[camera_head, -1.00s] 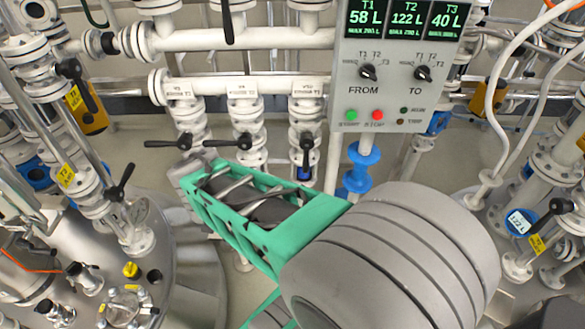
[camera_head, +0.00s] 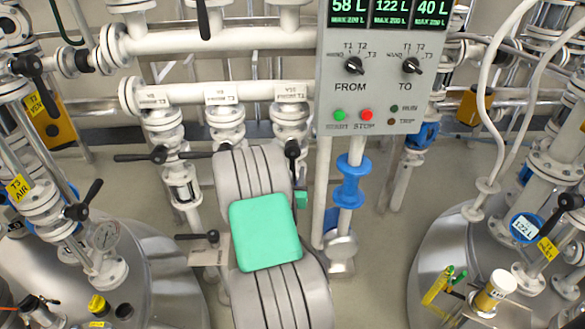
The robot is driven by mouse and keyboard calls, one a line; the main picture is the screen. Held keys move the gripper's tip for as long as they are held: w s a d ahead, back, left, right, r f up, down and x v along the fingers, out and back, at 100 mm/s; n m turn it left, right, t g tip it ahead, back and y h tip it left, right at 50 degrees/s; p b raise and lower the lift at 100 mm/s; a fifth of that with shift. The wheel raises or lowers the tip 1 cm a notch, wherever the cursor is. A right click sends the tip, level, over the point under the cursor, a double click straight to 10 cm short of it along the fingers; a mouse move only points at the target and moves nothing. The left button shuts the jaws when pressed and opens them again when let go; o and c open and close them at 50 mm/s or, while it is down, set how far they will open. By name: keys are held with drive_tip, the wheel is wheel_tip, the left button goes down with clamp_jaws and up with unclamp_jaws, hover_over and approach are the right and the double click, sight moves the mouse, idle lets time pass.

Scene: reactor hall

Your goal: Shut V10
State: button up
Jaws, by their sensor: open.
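Three white valves hang below the white manifold pipe (camera_head: 200,92). Their small tags are too blurred to read, so I cannot tell which is V10. The left valve (camera_head: 163,137) has a black lever lying level. The middle valve (camera_head: 226,127) is partly covered by my arm, and its lever is not clear. The right valve (camera_head: 289,118) has a black lever (camera_head: 292,150) hanging down, close beside my arm. A lower black lever (camera_head: 197,236) lies level left of my arm. My arm's grey and green links fill the lower middle; my gripper is hidden or out of frame.
A control panel (camera_head: 375,105) with two selector knobs and green and red buttons hangs right of the valves. Blue pipe fittings (camera_head: 350,185) stand below it. Steel tanks stand left (camera_head: 165,265) and right (camera_head: 430,245). Open floor shows between my arm and the right tank.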

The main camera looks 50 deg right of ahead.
drive_tip(key=shift+w+d, duration=0.35)
drive_tip(key=shift+d, duration=0.2)
drive_tip(key=shift+c, duration=0.3)
clamp_jaws()
idle(0.8)
